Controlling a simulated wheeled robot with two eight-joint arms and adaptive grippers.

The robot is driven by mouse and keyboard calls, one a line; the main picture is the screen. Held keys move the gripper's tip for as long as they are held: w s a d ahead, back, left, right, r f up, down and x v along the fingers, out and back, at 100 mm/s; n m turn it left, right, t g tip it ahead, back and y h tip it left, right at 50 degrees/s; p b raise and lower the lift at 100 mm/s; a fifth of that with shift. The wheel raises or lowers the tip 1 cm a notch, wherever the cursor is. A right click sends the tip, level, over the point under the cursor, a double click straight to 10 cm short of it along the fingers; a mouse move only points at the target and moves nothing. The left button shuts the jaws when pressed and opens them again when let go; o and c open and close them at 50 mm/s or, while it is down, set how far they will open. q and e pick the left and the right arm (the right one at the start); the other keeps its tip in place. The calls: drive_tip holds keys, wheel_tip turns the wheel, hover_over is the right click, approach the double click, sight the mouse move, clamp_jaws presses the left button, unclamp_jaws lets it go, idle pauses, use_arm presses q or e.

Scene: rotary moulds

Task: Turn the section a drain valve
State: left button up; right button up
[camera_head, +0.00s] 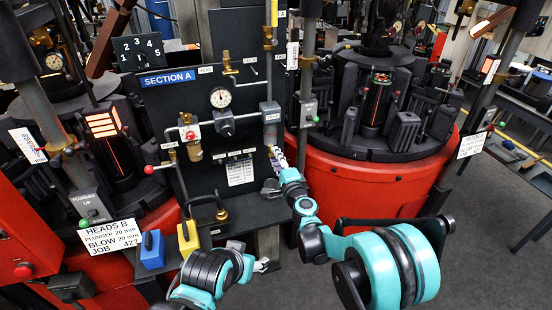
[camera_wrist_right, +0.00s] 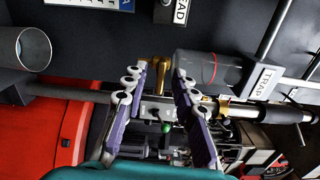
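The section A panel (camera_head: 155,112) stands upright at centre left, with a blue sign (camera_head: 168,78). A grey cylindrical trap (camera_head: 270,112) is at its right edge; it also shows in the right wrist view (camera_wrist_right: 205,68). A brass fitting (camera_wrist_right: 160,74), apparently the drain valve, sits at the trap's end. My right gripper (camera_head: 275,157) is just below the trap. Its purple fingers (camera_wrist_right: 160,80) are apart, one on each side of the brass fitting; I cannot tell whether they touch it. My left gripper (camera_head: 262,265) is low, below the panel, and its fingers are too small to read.
A pressure gauge (camera_head: 221,98) and other valves are on the panel. Red-based machines (camera_head: 350,185) stand on both sides.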

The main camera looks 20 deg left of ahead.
drive_tip(key=v, duration=1.1)
drive_tip(key=shift+s+d, duration=0.25)
drive_tip(key=shift+s, duration=0.05)
drive_tip(key=shift+r, duration=0.1)
drive_tip(key=s+d+r+n+g+h, duration=0.1)
drive_tip(key=s+d+r+n+g, duration=0.3)
drive_tip(key=s+d+n, duration=0.5)
drive_tip(key=s+d+f+n+g+h, duration=0.1)
drive_tip(key=s+d+f+g+h, duration=0.1)
drive_tip(key=s+d, duration=0.6)
drive_tip(key=s+d+f+n+g+h, duration=0.2)
drive_tip(key=s+d+f+h, duration=0.3)
drive_tip(key=d, duration=0.9)
drive_tip(key=s+h, duration=0.2)
drive_tip(key=s, duration=0.2)
drive_tip(key=shift+s+d, duration=0.15)
drive_tip(key=shift+d, duration=0.2)
